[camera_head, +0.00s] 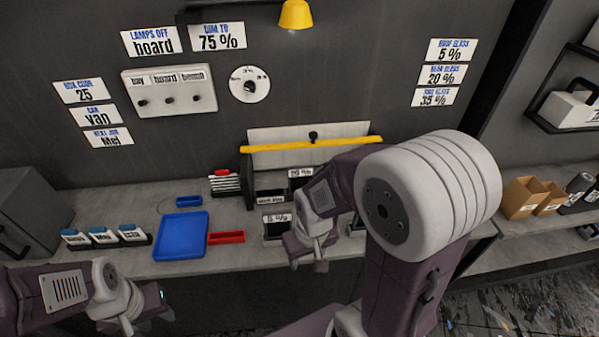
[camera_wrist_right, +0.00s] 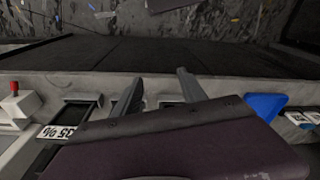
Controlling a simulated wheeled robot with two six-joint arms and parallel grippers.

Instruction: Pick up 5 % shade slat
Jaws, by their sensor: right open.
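A white "5 %" label (camera_head: 277,217) marks a dark holder on the bench, just left of my right gripper in the head view. I cannot make out a separate slat there. My right gripper (camera_head: 308,255) is over the bench's front edge beside that holder. In the right wrist view its two fingers (camera_wrist_right: 158,92) are apart with nothing seen between them. My left gripper (camera_head: 142,308) is low at the left, in front of the bench; its jaws are unclear.
A blue tray (camera_head: 181,237) and a red tray (camera_head: 227,238) lie left of the holders. A "35 %" label (camera_wrist_right: 57,131) shows in the wrist view. A yellow bar (camera_head: 300,145) spans a white board behind. Cardboard boxes (camera_head: 522,198) stand at the right.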

